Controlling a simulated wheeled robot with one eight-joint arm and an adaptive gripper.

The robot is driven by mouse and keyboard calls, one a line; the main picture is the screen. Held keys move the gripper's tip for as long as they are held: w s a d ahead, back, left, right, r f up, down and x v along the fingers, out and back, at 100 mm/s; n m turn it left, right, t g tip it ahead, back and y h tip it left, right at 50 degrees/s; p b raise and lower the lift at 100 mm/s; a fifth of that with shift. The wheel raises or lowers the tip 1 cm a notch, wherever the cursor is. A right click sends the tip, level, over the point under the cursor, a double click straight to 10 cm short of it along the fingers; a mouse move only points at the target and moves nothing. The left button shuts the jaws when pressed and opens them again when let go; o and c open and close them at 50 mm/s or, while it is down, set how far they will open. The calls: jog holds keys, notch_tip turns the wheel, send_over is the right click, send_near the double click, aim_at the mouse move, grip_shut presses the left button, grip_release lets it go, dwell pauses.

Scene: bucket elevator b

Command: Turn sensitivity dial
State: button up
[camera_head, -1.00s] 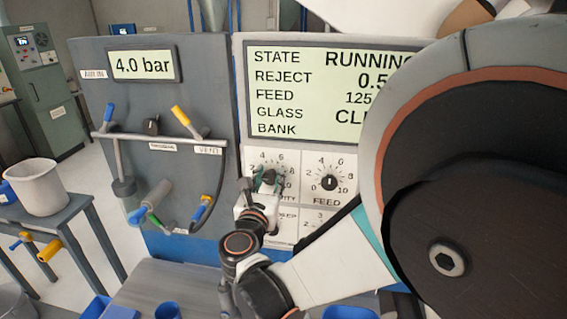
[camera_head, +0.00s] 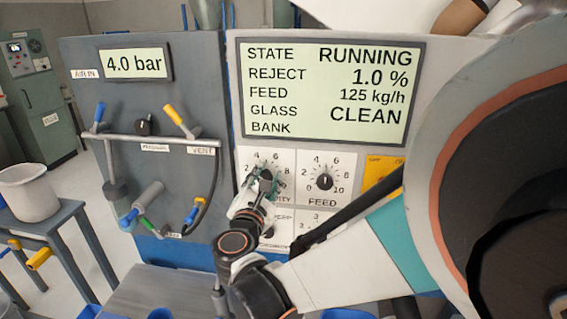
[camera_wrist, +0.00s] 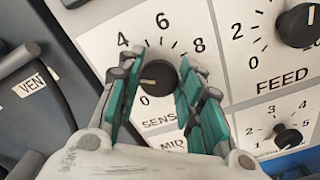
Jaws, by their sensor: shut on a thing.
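The sensitivity dial (camera_head: 266,174) is a black round knob on a white scale plate below the display. In the wrist view the dial (camera_wrist: 158,77) sits between the teal pads of my gripper (camera_wrist: 161,82), which is shut on it. Its pale pointer mark faces left, between the 0 and 4 marks. The left finger hides the 2 mark, and part of the label under the dial is covered. In the head view my gripper (camera_head: 262,184) reaches the dial from below. The display (camera_head: 325,92) reads RUNNING, reject 1.0 %, feed 125 kg/h, glass CLEAN.
The feed dial (camera_head: 324,181) is close on the right, with a smaller dial (camera_wrist: 287,138) below it. The grey air panel (camera_head: 80,140) with coloured levers stands left. A white bucket (camera_head: 28,192) sits on a side table.

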jog(key=shift+m, duration=0.4)
jog(key=o, duration=1)
jog(key=shift+o, duration=0.2)
